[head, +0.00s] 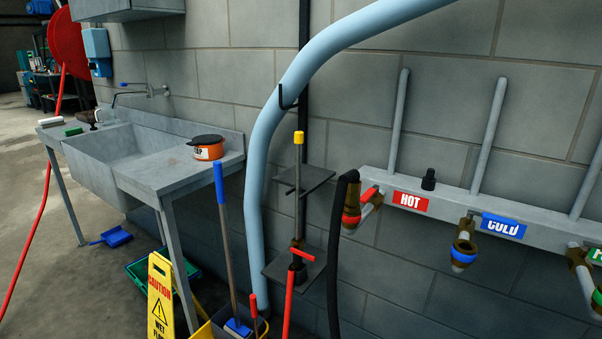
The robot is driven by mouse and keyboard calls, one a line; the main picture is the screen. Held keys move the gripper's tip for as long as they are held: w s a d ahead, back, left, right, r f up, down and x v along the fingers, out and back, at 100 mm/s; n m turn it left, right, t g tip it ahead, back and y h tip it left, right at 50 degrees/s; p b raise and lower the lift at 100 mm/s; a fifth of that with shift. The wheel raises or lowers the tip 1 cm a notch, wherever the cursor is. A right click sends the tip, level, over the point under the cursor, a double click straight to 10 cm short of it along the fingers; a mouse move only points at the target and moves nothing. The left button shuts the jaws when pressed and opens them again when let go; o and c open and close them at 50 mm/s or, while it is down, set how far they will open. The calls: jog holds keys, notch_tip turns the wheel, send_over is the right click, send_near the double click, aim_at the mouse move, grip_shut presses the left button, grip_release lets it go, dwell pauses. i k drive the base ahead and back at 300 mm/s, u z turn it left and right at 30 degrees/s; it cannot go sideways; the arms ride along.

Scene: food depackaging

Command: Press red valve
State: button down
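The red valve (368,194) is a small red handle on a brass and grey tap at the left end of a grey wall manifold. It sits just left of the red HOT label (410,201). A red band shows on the tap below it, and a black hose (335,250) hangs down from the tap. A blue-banded tap (462,252) is under the blue COLD label (503,226). A tap beside a green label is cut off at the right edge. My gripper is not visible in this head view.
A metal sink table (190,170) stands at the left with an orange pot (207,148). A yellow caution sign (160,298), a bucket and long-handled tools stand low in front of the wall. A thick light-blue pipe (268,130) curves left of the valve.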

aim_at(364, 198)
jog(key=u, duration=0.1)
jog(key=i, duration=1.2)
jog(key=z, duration=0.6)
jog(key=i, duration=0.5)
jog(key=z, duration=0.35)
